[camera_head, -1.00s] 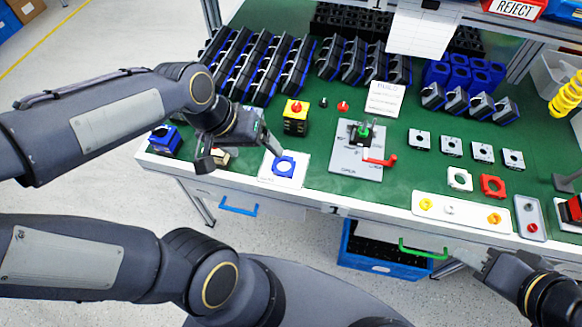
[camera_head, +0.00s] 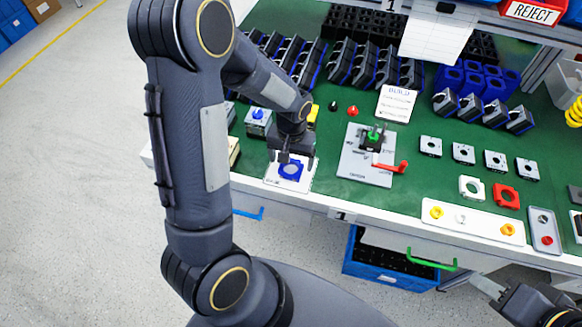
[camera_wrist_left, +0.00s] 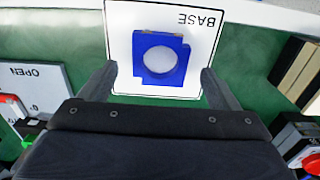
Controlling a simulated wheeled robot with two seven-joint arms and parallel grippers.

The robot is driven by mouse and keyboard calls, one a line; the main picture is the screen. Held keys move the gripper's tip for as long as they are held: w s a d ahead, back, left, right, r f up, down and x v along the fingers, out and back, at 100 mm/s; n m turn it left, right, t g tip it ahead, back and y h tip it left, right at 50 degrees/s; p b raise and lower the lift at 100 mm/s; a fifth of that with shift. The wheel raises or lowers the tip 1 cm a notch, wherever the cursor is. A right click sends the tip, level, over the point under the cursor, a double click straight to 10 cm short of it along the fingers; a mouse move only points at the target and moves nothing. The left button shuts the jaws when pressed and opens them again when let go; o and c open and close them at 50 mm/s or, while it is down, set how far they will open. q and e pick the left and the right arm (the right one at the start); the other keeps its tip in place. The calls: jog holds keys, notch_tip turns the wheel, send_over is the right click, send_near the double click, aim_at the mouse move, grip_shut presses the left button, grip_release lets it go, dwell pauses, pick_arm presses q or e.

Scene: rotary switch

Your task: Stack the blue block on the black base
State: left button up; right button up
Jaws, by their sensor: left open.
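The blue block (camera_head: 282,173), square with a round hole, lies flat on the white card marked BASE (camera_head: 272,187) near the table's front edge. It also shows in the left wrist view (camera_wrist_left: 160,80). My left gripper (camera_head: 291,160) is open and empty, just above and behind the blue block in the head view. In the left wrist view its fingers (camera_wrist_left: 158,75) stand wide on either side of the block, apart from it. No black base shows on the card; I cannot tell which black piece is meant. My right gripper (camera_head: 487,287) is partly visible at the lower right.
A grey plate (camera_head: 352,172) with a green-topped switch and a red handle (camera_head: 392,166) stands right of the card. Several black-and-blue housings (camera_head: 375,68) fill the back. A blue-knobbed piece (camera_head: 258,118) stands behind left.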

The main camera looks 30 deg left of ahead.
pick_arm(q)
jog(key=shift+f, duration=0.95)
jog(key=shift+c, duration=0.3)
jog(key=c, duration=1)
jog(key=shift+r, duration=0.1)
